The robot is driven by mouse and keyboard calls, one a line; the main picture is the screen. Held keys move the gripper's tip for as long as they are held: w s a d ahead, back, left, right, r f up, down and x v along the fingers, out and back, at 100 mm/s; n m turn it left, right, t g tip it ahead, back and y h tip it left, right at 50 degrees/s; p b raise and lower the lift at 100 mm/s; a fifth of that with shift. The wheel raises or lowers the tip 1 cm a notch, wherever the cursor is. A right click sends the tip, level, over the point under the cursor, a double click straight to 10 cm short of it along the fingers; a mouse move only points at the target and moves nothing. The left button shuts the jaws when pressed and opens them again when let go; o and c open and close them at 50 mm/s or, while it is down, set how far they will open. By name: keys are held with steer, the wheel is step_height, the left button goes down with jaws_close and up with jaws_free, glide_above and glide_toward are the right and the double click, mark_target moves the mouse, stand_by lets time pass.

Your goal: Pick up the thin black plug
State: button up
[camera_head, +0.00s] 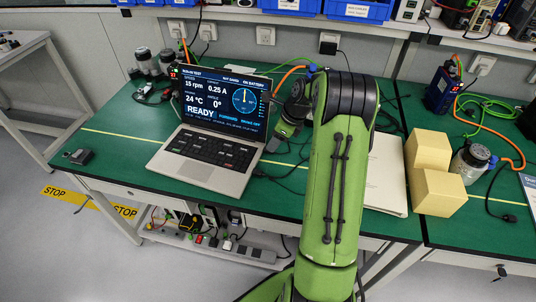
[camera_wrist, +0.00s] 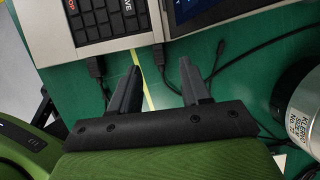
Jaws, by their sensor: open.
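A thin black plug (camera_wrist: 221,46) on a slim black cable lies on the green table in the wrist view, beside the laptop (camera_wrist: 105,30). It is to the right of and beyond my gripper's right finger. My gripper (camera_wrist: 160,68) is open, with its two dark fingers apart and nothing held between them. Thicker black connectors (camera_wrist: 96,66) sit at the laptop's edge near the left finger. In the head view my arm hides much of this area, and I cannot make out the thin plug there.
The open laptop (camera_head: 205,160) stands left of my arm. A silver cylinder (camera_wrist: 305,112) is close on the right in the wrist view. Yellow blocks (camera_head: 440,192) and a white binder (camera_head: 385,175) are right of my arm. The table (camera_head: 125,150) is mostly clear at left.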

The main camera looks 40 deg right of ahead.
steer(key=b+x, duration=0.1)
steer(key=x, duration=0.3)
steer(key=shift+f+b, duration=0.15)
steer(key=shift+b, duration=0.2)
steer(key=shift+s, duration=0.1)
jaws_close()
